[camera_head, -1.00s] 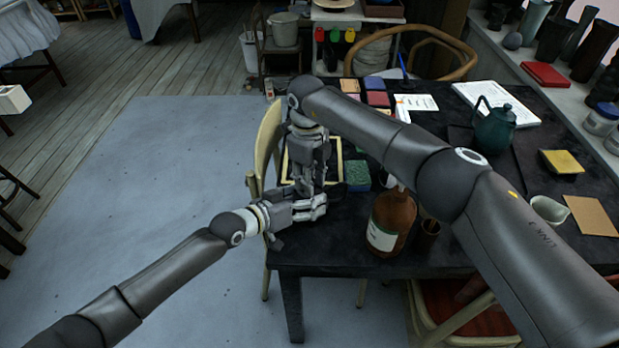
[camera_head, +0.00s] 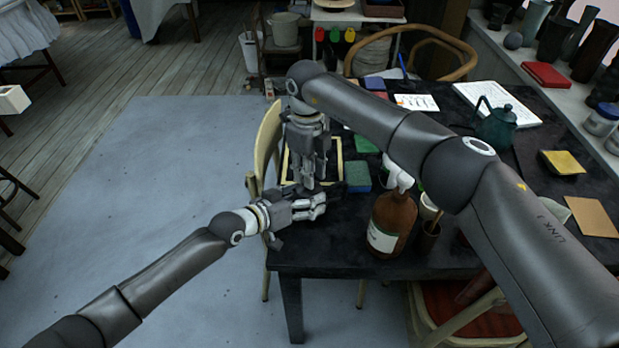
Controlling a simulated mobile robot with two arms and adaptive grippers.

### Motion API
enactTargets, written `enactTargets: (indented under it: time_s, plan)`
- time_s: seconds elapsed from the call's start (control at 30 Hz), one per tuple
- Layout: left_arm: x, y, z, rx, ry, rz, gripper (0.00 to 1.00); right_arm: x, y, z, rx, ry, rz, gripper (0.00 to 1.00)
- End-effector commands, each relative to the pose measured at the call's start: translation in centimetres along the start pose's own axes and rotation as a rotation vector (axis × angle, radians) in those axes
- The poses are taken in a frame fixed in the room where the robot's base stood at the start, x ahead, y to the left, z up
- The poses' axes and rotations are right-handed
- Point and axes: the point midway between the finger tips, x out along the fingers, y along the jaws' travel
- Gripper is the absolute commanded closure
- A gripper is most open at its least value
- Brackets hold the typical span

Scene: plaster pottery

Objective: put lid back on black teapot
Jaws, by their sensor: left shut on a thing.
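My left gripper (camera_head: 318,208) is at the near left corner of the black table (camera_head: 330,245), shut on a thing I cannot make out. My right gripper (camera_head: 310,183) points down just behind the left fingers, and the two overlap in the picture. I cannot tell whether the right fingers are open or shut. I cannot clearly make out the black teapot or its lid; the grippers and the dark tabletop obscure that spot. A dark teal pot (camera_head: 495,124) stands farther back on the right.
A brown bottle (camera_head: 392,222) and a brown cup (camera_head: 428,240) stand right of the grippers. A green-blue sponge (camera_head: 357,174) and a pale frame (camera_head: 338,147) lie behind. A wooden chair (camera_head: 266,150) is at the table's left edge. My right arm spans the table.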

Motion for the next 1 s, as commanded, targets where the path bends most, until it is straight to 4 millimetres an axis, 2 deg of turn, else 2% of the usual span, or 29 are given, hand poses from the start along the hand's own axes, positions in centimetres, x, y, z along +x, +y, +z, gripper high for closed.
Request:
enactTargets:
  time_s: [0.1, 0.3, 0.4, 1.0]
  plan:
    - [0.01, 0.16, -0.17, 0.000, 0.004, 0.003, 0.67, -0.91, 0.02, 0.03, 0.000, -0.002, 0.000, 0.74]
    - [0.01, 0.21, -0.10, 0.000, 0.002, 0.004, 0.67, -0.97, 0.01, 0.06, 0.000, -0.003, 0.000, 0.74]
    - [0.02, 0.23, -0.08, 0.000, 0.002, 0.004, 0.67, -0.98, 0.01, 0.07, 0.000, -0.003, 0.000, 0.86]
    - [0.03, 0.25, 0.01, -0.001, 0.000, 0.004, 0.67, -0.35, 0.01, 0.08, -0.001, -0.003, 0.000, 0.86]
